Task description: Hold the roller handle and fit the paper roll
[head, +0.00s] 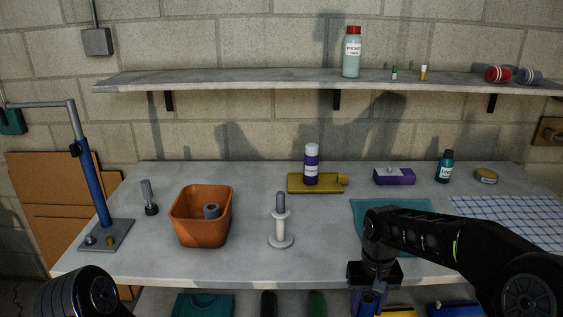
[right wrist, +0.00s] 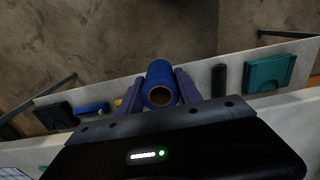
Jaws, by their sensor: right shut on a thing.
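My right gripper (head: 374,297) hangs low at the front edge of the table in the head view. It is shut on a blue roll with a brown hollow core (right wrist: 160,72), probably the paper roll; in the right wrist view the fingers (right wrist: 162,92) lie on both sides of it. In the head view the roll is mostly hidden by the gripper. A white upright holder with a grey grip on top (head: 280,228), possibly the roller handle, stands on the table, left of my right gripper and apart from it. My left gripper is not in view; only part of my left arm shows.
An orange bin (head: 184,228) holding a grey ring stands at left, beside a blue post stand (head: 92,180). A teal mat (head: 362,212) lies at right. A lower shelf below the table holds several items.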

